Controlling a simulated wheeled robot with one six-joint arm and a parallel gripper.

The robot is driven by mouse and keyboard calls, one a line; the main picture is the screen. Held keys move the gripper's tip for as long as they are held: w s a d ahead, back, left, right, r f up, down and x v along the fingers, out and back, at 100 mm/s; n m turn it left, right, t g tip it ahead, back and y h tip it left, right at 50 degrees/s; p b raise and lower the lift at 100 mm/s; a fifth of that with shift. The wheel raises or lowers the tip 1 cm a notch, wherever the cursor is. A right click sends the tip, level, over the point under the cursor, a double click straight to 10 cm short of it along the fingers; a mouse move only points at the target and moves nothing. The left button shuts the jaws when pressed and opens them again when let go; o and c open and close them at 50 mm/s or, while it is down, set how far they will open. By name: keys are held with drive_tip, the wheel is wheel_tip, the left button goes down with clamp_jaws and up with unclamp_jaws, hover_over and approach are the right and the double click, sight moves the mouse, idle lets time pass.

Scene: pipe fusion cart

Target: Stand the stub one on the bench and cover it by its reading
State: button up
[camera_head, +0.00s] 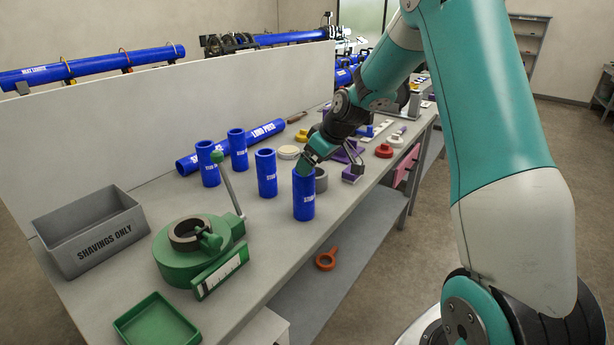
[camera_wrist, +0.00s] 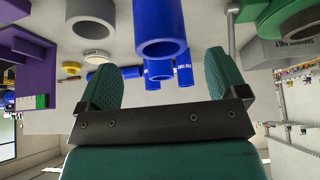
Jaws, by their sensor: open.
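Several blue stubs stand upright on the bench (camera_head: 110,308): one at the front (camera_head: 304,203), one behind it (camera_head: 266,178) and two farther back (camera_head: 208,170) (camera_head: 238,155). Their labels begin with "STUB", but I cannot read which is stub one. My gripper (camera_head: 330,160) is open and empty, just behind the front stub's top. In the wrist view a large blue stub (camera_wrist: 160,30) shows its open end beyond and between the spread fingers (camera_wrist: 160,72); a gap seems to separate them. Cap-like discs lie behind: yellow (camera_head: 303,136), cream (camera_head: 288,152), red (camera_head: 383,151) and white (camera_head: 397,141).
A grey ring (camera_head: 321,182) sits close beside the front stub. A green clamp device (camera_head: 178,268) with a raised lever and scale, a grey shavings bin (camera_head: 92,252) and a green tray (camera_head: 155,328) fill the left. A long blue pipe (camera_head: 262,131) lies behind.

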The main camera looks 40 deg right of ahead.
drive_tip(key=s+a+r+n+g+y, duration=0.1)
drive_tip(key=s+a+r, duration=0.4)
drive_tip(key=s+a, duration=0.3)
drive_tip(key=s+a+r+n+g+y, duration=0.1)
drive_tip(key=s+a+r, duration=0.35)
drive_tip(key=a, duration=0.55)
drive_tip(key=s+a+g, duration=0.1)
drive_tip(key=s+a, duration=0.2)
drive_tip(key=s, duration=0.3)
drive_tip(key=s+a+g, duration=0.1)
drive_tip(key=s+a, duration=0.2)
drive_tip(key=s, duration=0.4)
drive_tip(key=s+a+n+g, duration=0.1)
drive_tip(key=s+a, duration=0.2)
drive_tip(key=s, duration=0.4)
drive_tip(key=shift+s+a+f+g+b, duration=0.15)
drive_tip(key=shift+s+a+g+b, duration=0.05)
drive_tip(key=shift+a+g+b, duration=0.1)
